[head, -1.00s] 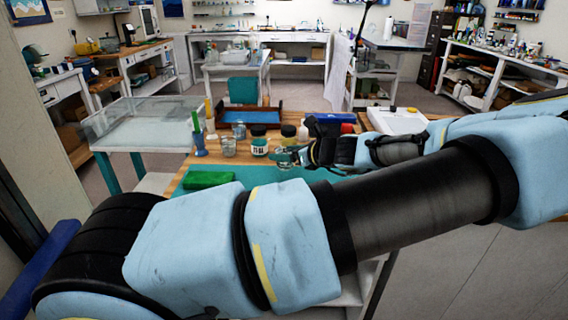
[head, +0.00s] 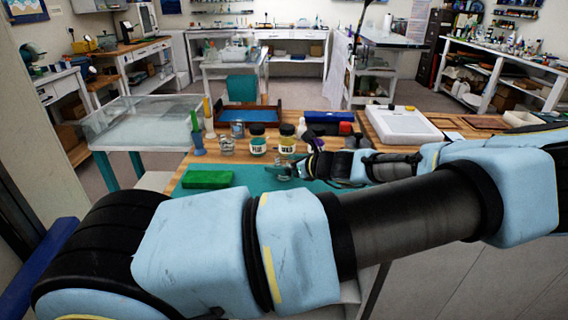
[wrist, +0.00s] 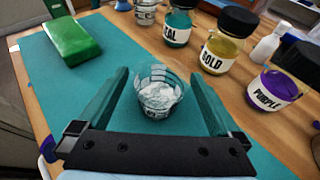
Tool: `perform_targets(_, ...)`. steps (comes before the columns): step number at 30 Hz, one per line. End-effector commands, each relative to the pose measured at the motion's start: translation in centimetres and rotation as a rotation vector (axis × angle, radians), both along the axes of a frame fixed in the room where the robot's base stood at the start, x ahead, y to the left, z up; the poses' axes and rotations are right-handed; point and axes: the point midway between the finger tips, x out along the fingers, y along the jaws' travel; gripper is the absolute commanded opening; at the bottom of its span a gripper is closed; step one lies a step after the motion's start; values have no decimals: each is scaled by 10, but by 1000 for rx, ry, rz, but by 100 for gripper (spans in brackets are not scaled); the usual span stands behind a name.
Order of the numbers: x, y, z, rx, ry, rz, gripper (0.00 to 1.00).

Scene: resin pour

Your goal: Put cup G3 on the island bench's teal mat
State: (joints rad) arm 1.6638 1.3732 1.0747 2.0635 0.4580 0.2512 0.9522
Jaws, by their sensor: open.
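A clear graduated cup (wrist: 160,92) with whitish, clear-looking contents stands upright on the teal mat (wrist: 100,62) in the wrist view. Its label is not readable, so I cannot confirm that it is G3. My gripper (wrist: 159,76) is open, with one teal finger on each side of the cup; small gaps show between fingers and cup. In the head view my gripper (head: 285,171) is over the far part of the teal mat (head: 240,178), and the cup is hard to make out among the fingers.
A green block (wrist: 72,38) lies on the mat at left. Jars labelled TEAL (wrist: 178,27), GOLD (wrist: 225,50) and PURPLE (wrist: 272,90) stand on the wood beyond and right of the mat. Another clear cup (head: 227,146) stands behind.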

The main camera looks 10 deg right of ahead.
Motion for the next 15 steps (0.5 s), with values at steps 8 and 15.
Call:
perform_targets(8,-3,-3,4,-3,-1,-1,100)
perform_targets(15,-35,-26,17,-6,1,-5,100)
